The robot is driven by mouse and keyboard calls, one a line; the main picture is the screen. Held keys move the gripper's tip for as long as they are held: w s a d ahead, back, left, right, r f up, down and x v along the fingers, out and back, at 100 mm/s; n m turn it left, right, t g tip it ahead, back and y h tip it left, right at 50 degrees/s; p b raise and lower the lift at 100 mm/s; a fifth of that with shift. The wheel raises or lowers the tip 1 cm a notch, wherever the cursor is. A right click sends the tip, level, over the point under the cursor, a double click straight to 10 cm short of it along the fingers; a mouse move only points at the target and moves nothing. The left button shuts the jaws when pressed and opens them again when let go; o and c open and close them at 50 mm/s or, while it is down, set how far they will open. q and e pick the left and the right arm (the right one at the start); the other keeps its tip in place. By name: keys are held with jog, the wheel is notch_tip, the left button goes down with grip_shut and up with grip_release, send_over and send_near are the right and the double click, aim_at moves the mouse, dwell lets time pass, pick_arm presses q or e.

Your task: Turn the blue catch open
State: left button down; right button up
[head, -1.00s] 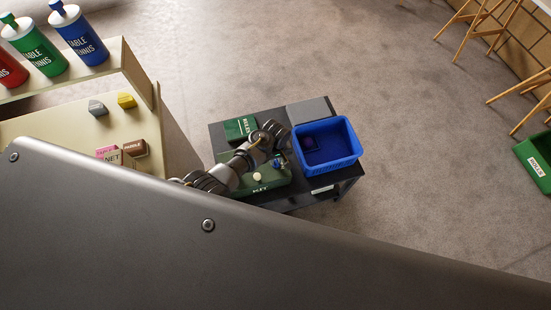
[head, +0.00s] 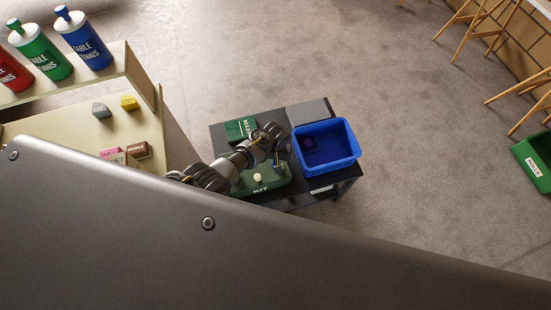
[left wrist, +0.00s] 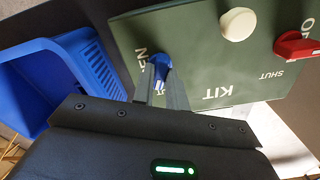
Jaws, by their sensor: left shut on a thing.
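The green kit box (head: 262,182) lies on the dark low table, partly under my left arm. In the left wrist view its lid (left wrist: 195,45) bears a blue catch (left wrist: 160,63), a cream knob (left wrist: 238,24) and a red catch (left wrist: 298,45). My left gripper (left wrist: 163,80) is shut on the blue catch, one finger on each side. Lettering beside the blue catch is partly covered, and its exact angle is hard to tell. In the head view my left gripper (head: 282,158) mostly hides this catch. My right gripper is in neither view.
A blue bin (head: 345,170) stands right of the kit box on the dark table (head: 222,140); it also shows in the left wrist view (left wrist: 85,60). A green box (head: 240,128) lies behind the kit. A cream shelf unit (head: 140,90) stands left. Open floor lies beyond.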

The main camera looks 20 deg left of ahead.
pick_arm(q)
jog(key=m, duration=0.3)
jog(key=shift+p, duration=0.3)
jog(key=m, duration=0.3)
jog(key=shift+m, duration=0.3)
jog(key=m, duration=0.2)
jog(key=shift+m+p, duration=0.3)
jog(key=shift+m, duration=1.9)
jog(key=c, duration=1.4)
grip_release()
